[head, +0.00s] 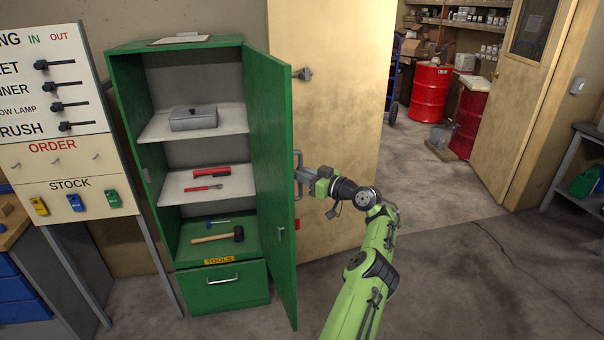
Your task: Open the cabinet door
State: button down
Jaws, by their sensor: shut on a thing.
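The green cabinet (125,110) stands left of centre with its front side open to view. Its green door (268,150) is hinged on the right and stands swung out toward me, well open. My gripper (304,174) is at the grey handle (297,162) on the door's outer face and is shut on it. The fingertips are small in view. My green arm reaches up to it from the bottom right of the picture.
Cabinet shelves hold a grey box (193,118), red tools (210,171) and a mallet (220,236). A closed drawer (222,281) is below. A sign board (60,110) stands left, a beige door (340,90) behind. Red drums (430,95) stand at the back. Floor at right is clear.

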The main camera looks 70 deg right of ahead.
jog(key=shift+w+r, duration=0.2)
jog(key=shift+r, duration=0.2)
jog(key=c, duration=1.5)
grip_release()
jog(key=shift+o, duration=1.3)
jog(key=shift+w+f, duration=0.1)
jog(key=shift+w, duration=0.05)
jog(key=shift+w+d+f, duration=0.1)
jog(key=shift+w+f, duration=0.1)
jog(key=shift+f, duration=0.05)
jog(key=b+v, duration=0.1)
jog(key=v, duration=1.4)
jog(key=shift+s+b, duration=0.4)
